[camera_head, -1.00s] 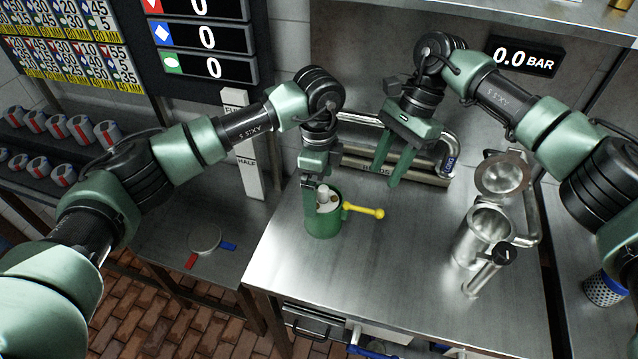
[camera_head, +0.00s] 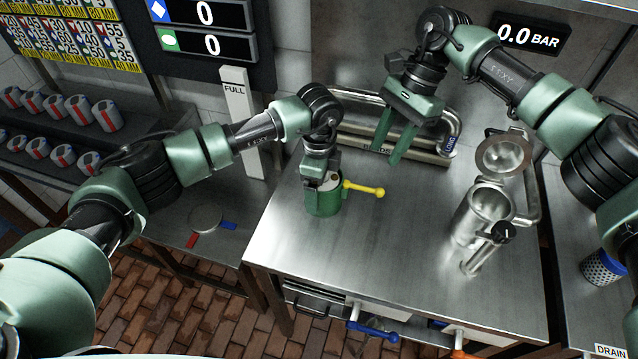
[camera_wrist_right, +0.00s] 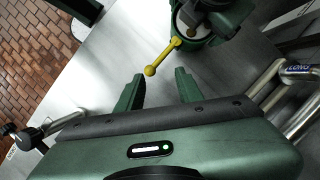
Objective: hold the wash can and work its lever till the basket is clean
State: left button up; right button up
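The wash can (camera_head: 322,203) is a small green pot standing on the steel table, with a yellow ball-ended lever (camera_head: 364,188) sticking out to the right. Something white shows inside its mouth. My left gripper (camera_head: 318,185) is down at the can's rim from above. Its green fingers blend with the can, so their closure on it is unclear. My right gripper (camera_head: 392,148) is open and empty, above the table behind and right of the lever. In the right wrist view, the lever (camera_wrist_right: 163,58) lies beyond the gap between its fingers, apart from them. I cannot make out the basket's state.
A steel jug (camera_head: 484,215) with open lid and black knob stands right of the can. Pipes (camera_head: 395,150) run along the table's back. A blue-topped perforated cup (camera_head: 603,267) is at the far right. Blue (camera_head: 372,330) and orange handles stick out below the table's front.

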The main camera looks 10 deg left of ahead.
aim_at(363, 188)
pick_arm(q)
jog(key=c, duration=1.4)
jog(key=shift+o, duration=0.2)
pick_arm(e)
grip_shut()
pick_arm(q)
jog(key=shift+r, duration=0.1)
pick_arm(e)
jog(key=s+m+t, duration=0.1)
jog(key=m, duration=0.2)
jog(key=s+a+m+t+h, duration=0.1)
jog(key=m, duration=0.2)
jog(key=s+m+t, duration=0.1)
jog(key=m, duration=0.3)
jog(key=shift+s+a+f+h, duration=0.1)
jog(key=shift+a+f+h, duration=0.05)
jog(key=shift+f+h, duration=0.2)
jog(key=shift+f, duration=0.15)
jog(key=f, duration=0.6)
jog(key=shift+a+f, duration=0.25)
jog(key=shift+a, duration=0.1)
jog(key=shift+f, duration=0.1)
